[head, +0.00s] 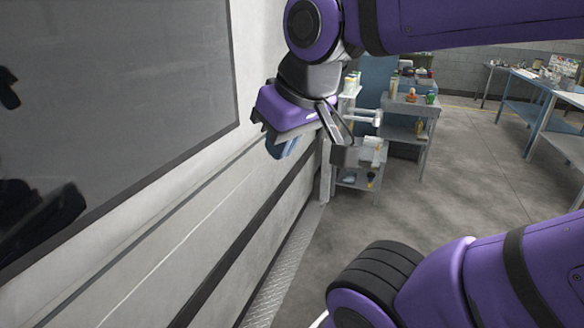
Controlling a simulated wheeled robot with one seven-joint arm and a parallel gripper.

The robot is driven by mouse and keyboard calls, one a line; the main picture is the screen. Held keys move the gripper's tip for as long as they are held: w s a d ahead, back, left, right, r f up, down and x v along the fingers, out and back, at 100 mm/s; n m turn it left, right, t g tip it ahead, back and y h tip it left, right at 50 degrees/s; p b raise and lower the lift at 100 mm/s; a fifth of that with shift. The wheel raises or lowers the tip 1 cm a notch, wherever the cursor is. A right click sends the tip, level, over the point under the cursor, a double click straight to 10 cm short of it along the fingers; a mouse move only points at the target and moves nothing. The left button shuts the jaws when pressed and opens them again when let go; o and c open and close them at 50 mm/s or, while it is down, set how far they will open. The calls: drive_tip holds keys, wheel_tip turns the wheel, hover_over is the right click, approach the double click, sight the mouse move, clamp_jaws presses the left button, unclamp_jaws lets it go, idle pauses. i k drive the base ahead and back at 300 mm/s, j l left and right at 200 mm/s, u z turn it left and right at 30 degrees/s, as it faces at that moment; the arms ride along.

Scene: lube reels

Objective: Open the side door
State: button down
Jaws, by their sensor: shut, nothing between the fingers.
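The side of a white-grey vehicle body or wall (185,215) fills the left of the head view, with a large dark window (120,95) in its upper part. I cannot tell where the side door's edges run, and no handle can be made out clearly. My gripper (343,153) is shut and empty, just right of the panel's far end. Its purple hand covers part of the panel edge behind it. Whether the gripper touches the panel cannot be told.
A grey shelf cart (410,106) with bottles and small items stands beyond my gripper. Blue-framed workbenches (545,95) stand at the far right. A metal tread strip (285,265) runs along the panel's foot. The concrete floor (465,165) between is clear.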

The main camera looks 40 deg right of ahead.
sight(140, 188)
drive_tip(key=z, duration=0.7)
drive_tip(key=i+l+u, duration=0.25)
drive_tip(key=l+u, duration=0.2)
drive_tip(key=l, duration=0.15)
drive_tip(key=u, duration=1.7)
drive_tip(key=i+l, duration=0.05)
drive_tip(key=l, duration=0.05)
